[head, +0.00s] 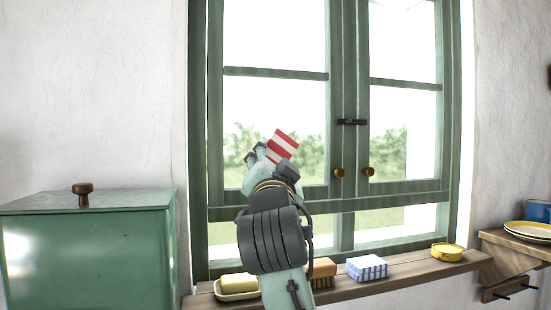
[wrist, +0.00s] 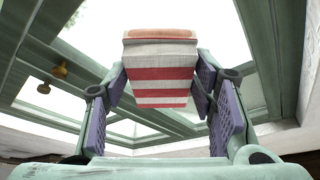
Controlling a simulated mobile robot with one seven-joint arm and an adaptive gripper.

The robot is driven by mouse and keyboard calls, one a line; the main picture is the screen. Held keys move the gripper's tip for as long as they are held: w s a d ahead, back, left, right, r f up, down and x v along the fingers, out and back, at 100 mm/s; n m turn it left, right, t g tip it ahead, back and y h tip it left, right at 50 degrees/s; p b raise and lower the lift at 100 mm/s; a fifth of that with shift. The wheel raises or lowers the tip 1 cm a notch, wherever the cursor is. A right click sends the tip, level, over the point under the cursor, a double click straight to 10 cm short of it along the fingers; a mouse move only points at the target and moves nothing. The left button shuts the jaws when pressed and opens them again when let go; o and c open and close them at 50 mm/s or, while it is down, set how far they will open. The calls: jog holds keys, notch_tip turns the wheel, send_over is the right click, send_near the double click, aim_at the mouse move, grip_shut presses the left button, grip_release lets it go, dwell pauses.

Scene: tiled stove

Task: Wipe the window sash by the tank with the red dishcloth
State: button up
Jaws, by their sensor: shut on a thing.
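The red dishcloth (head: 283,146) is a folded, red-and-white striped cloth. My gripper (head: 262,155) is shut on it and holds it up in front of the left window sash (head: 275,73), over the lower part of its upper pane area. In the wrist view the cloth (wrist: 160,75) sits between both finger pads of my gripper (wrist: 161,88). I cannot tell whether the cloth touches the window. The sash has a green frame with a crossbar and glass panes. The green tank (head: 90,250), with a brown knob on its lid, stands at the left, apart from my gripper.
A wooden sill shelf (head: 410,274) below the window holds a dish with a yellow-green block (head: 238,284), a brush (head: 322,268), a blue checked cloth (head: 367,267) and a yellow tin (head: 447,252). Two knobs and a dark latch (head: 351,122) stick out near the middle. Plates (head: 528,230) stand right.

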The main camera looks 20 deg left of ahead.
jog(key=shift+w+a+r+p, duration=0.25)
jog(key=shift+w+a+p, duration=0.1)
jog(key=shift+w+a, duration=0.3)
jog(key=shift+w+a+r+p, duration=0.2)
jog(key=shift+w+a+p, duration=0.15)
jog(key=shift+w, duration=0.45)
jog(key=shift+w+a+r+p, duration=0.3)
jog(key=shift+w+a, duration=0.3)
jog(key=shift+w, duration=0.15)
jog(key=shift+w+a, duration=0.55)
jog(key=shift+w, duration=0.3)
jog(key=shift+d, duration=0.1)
jog(key=w+d, duration=0.2)
jog(key=d, duration=0.1)
jog(key=shift+w, duration=0.15)
jog(key=shift+s+a+f, duration=0.1)
jog(key=shift+s+a, duration=0.45)
jog(key=shift+a, duration=0.35)
jog(key=shift+s+a, duration=0.5)
jog(key=shift+a, duration=0.35)
